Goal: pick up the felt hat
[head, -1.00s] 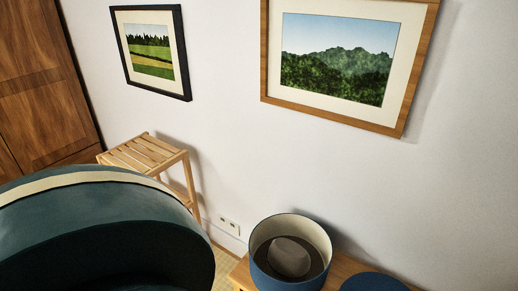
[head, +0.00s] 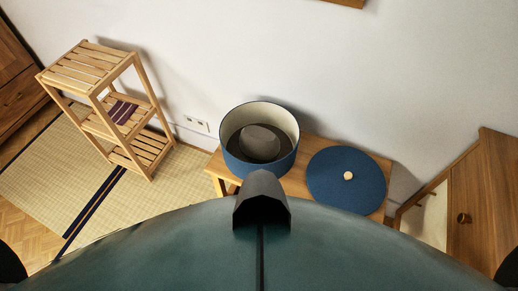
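The grey felt hat (head: 260,143), with a rounded crown and a darker brim, sits inside a round blue hat box (head: 258,169) with a cream inside. The box is open and stands on a wooden bench (head: 317,151). Its wall hides part of the brim. The round blue lid (head: 346,190) with a pale knob lies flat on the bench, to the right of the box. Neither of my grippers shows in the head view, and nothing touches the hat from above.
A slatted wooden shelf stand (head: 86,66) with a dark striped cloth stands on a tatami mat (head: 37,181) at left. A wooden cabinet (head: 487,199) stands at right. The white wall is close behind the bench. My own body fills the bottom.

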